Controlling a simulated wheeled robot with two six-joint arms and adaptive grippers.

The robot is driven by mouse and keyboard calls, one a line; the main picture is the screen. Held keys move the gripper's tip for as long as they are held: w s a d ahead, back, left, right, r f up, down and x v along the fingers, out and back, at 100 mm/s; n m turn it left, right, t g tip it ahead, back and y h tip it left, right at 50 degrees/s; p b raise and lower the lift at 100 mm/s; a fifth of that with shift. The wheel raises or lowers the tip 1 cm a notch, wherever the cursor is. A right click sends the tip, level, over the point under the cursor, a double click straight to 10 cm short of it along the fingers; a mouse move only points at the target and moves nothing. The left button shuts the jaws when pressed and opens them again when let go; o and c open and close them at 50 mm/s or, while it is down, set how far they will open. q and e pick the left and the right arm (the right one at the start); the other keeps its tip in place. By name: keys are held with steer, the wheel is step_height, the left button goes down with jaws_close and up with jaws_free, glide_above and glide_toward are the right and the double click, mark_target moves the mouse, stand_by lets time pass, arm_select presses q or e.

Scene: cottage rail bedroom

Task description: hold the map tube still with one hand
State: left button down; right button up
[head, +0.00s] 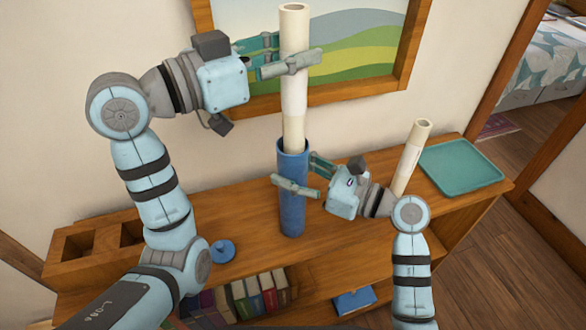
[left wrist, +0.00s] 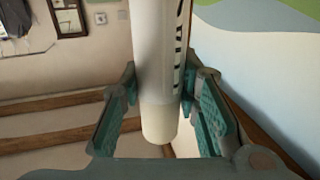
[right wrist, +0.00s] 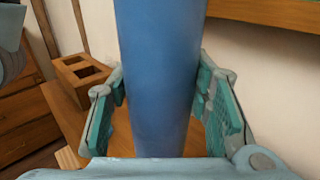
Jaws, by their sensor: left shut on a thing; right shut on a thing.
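The blue map tube (head: 292,205) stands upright on the wooden shelf top, open mouth up. My right gripper (head: 296,178) is shut on the tube's upper part, one finger on each side; the tube fills the middle of the right wrist view (right wrist: 160,75). A cream rolled map (head: 294,110) stands upright with its lower end inside the tube's mouth. My left gripper (head: 292,60) is shut on the roll well above the tube, below the roll's top end. The roll also shows between the fingers in the left wrist view (left wrist: 156,70). The roll's bottom is hidden inside the tube.
A blue knobbed cap (head: 222,251) lies left of the tube. A wooden compartment box (head: 100,245) is at the left. A second cream roll (head: 410,158) and a teal tray (head: 461,167) are at the right. A framed picture (head: 402,70) hangs behind.

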arm_select(q)
step_height(320, 180, down, 2)
steer(key=shift+f, duration=0.15)
stand_by(0.3)
steer(key=c, duration=1.1)
jaws_free()
steer(key=v, duration=1.2)
steer(key=shift+w, duration=0.1)
arm_select(e)
steer(key=o, duration=1.3)
